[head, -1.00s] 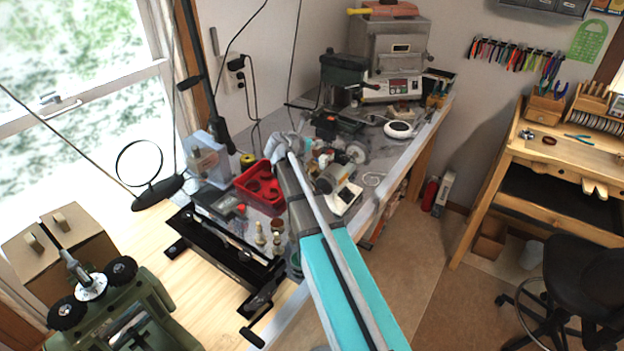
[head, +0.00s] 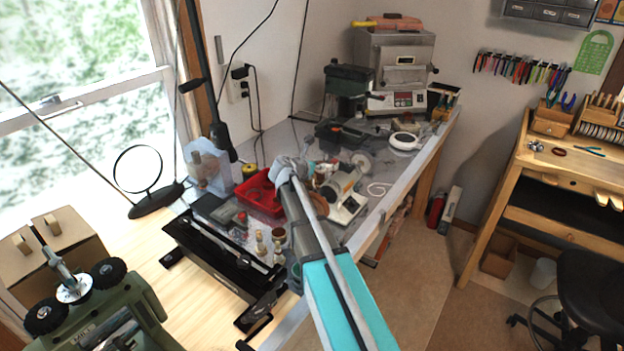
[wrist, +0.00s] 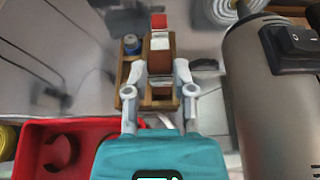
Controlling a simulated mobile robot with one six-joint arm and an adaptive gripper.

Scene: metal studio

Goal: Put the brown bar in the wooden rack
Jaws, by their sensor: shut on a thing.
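In the wrist view my gripper (wrist: 158,82) has its two grey fingers apart, with the brown bar (wrist: 160,63) between the fingertips. The bar looks red-brown, and its lower end is hard to make out. The small wooden rack (wrist: 122,75) lies just beyond and under the fingertips, with a blue-topped item (wrist: 131,44) in its left part. The bar overlaps the rack in this view; I cannot tell if they touch. In the head view my gripper (head: 284,164) is over the bench and hides the bar and rack.
A red tray (wrist: 32,130) lies at the left, and it also shows in the head view (head: 262,200). A grey motor body with a black switch (wrist: 268,90) stands close on the right. A bench grinder wheel and a white round dish (head: 404,141) are farther back.

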